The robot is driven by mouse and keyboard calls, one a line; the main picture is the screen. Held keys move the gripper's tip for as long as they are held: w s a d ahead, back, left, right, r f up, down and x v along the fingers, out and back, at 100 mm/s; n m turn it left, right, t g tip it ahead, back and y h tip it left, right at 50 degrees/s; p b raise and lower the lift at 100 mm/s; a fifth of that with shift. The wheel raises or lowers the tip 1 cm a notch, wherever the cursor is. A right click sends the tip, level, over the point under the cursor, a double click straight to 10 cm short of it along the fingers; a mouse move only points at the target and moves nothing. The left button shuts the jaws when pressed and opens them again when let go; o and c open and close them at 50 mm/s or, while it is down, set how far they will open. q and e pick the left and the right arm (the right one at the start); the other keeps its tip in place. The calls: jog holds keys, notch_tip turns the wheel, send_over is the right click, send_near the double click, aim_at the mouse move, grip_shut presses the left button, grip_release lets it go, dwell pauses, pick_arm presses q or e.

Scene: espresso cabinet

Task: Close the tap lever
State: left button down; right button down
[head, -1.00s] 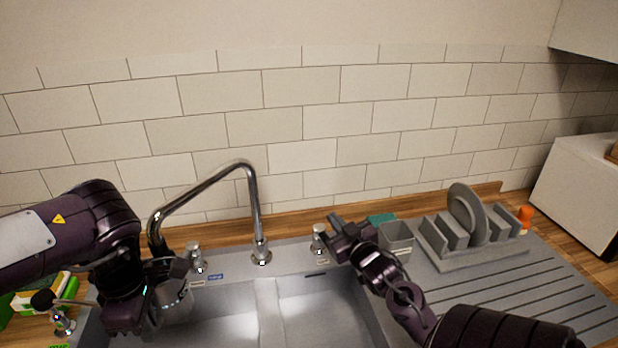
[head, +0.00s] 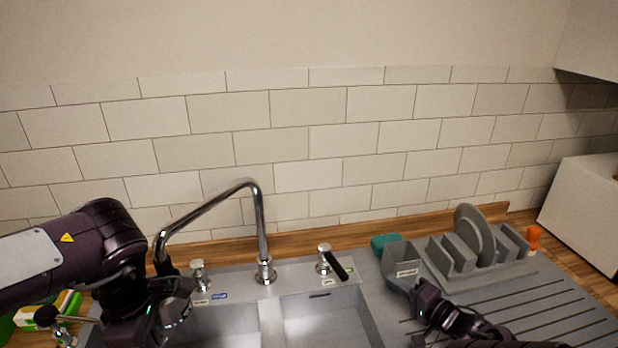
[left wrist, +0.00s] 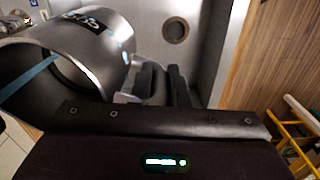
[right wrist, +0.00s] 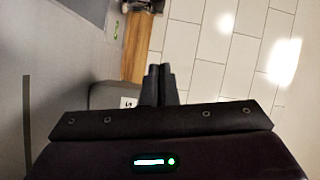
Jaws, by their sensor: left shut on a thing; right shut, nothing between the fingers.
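The right tap (head: 323,260) stands behind the sink, with a black lever (head: 339,267) slanting down toward the front right. The curved chrome spout (head: 262,225) rises left of it, and another tap (head: 199,275) stands farther left. My right gripper (head: 418,290) is right of the lever and apart from it, by the grey container. Its fingers are shut and empty in the right wrist view (right wrist: 159,85). My left gripper (head: 170,300) is shut on a metal jug over the sink's left side. The jug (left wrist: 75,55) shows as a tilted cylinder in the left wrist view.
A grey container (head: 400,255) and a teal item (head: 382,242) stand right of the tap. A rack (head: 480,267) with a plate (head: 474,233) sits on the drainboard. The tiled wall closes off the back. The right basin (head: 325,322) is clear.

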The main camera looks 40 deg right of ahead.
aim_at(347, 276)
jog(key=shift+w+d, duration=0.1)
jog(key=shift+w, duration=0.25)
jog(key=w, duration=0.6)
jog(key=w+d, duration=0.1)
jog(key=w, duration=0.2)
jog(key=shift+w+f, duration=0.2)
jog(key=shift+f, duration=0.15)
pick_arm(q)
jog(key=shift+w, duration=0.1)
pick_arm(e)
jog(key=shift+w+a+f, duration=0.15)
jog(key=shift+a, duration=0.45)
jog(key=shift+w+a+f, duration=0.15)
jog(key=shift+w+a, duration=0.05)
jog(key=shift+a, duration=0.4)
jog(key=shift+w+a+f, duration=0.15)
jog(key=shift+a, duration=0.45)
jog(key=a, duration=0.1)
jog(key=a+m+h, duration=0.1)
jog(key=a+h, duration=0.1)
jog(key=shift+w+m, duration=0.25)
jog(key=shift+m, duration=0.15)
jog(key=shift+d, duration=0.1)
pick_arm(q)
jog(key=shift+d, duration=0.1)
